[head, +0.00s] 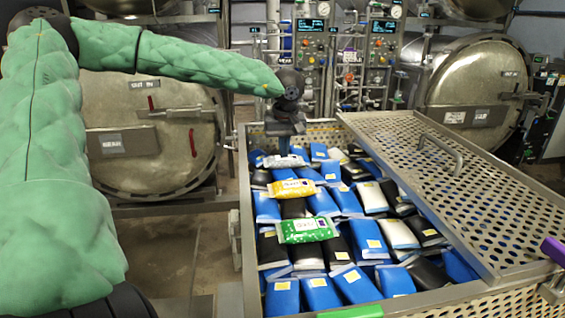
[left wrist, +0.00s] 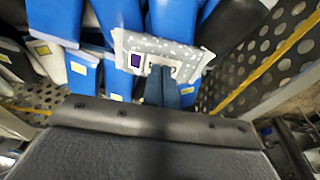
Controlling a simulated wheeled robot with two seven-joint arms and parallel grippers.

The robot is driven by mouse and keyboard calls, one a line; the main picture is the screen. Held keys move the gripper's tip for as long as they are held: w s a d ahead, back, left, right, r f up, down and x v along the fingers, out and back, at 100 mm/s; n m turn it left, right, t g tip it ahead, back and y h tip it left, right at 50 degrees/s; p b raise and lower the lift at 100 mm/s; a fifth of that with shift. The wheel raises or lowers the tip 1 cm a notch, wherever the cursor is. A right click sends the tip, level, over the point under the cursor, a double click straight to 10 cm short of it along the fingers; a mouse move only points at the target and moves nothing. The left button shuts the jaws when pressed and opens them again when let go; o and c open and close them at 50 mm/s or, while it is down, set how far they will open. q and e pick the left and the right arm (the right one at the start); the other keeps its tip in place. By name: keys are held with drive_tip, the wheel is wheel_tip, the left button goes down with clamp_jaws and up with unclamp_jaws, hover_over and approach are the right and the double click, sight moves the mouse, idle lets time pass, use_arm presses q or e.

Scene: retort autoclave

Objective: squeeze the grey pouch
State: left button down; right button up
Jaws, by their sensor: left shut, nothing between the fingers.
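The grey pouch (head: 287,161), pale with a dark square label, lies flat on top of the other pouches near the basket's back left. In the left wrist view the grey pouch (left wrist: 190,50) lies just beyond my fingertips. My left gripper (head: 284,150) points down over it, its fingers shut together and empty. In the left wrist view the left gripper's fingertips (left wrist: 162,72) overlap the pouch's near edge; I cannot tell whether they touch it. My right gripper is not in view.
A perforated metal basket (head: 236,212) holds many blue, black and white pouches. A yellow pouch (head: 292,188) and a green pouch (head: 306,229) lie on top, nearer me. A perforated lid (head: 470,190) with a handle covers the right side. Round autoclave doors (head: 150,130) stand behind.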

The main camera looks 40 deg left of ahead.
use_arm(q)
wheel_tip(320, 180, up, 8)
drive_tip(key=p, duration=0.2)
drive_tip(key=shift+f, duration=0.2)
idle(0.5)
drive_tip(key=shift+w, duration=0.1)
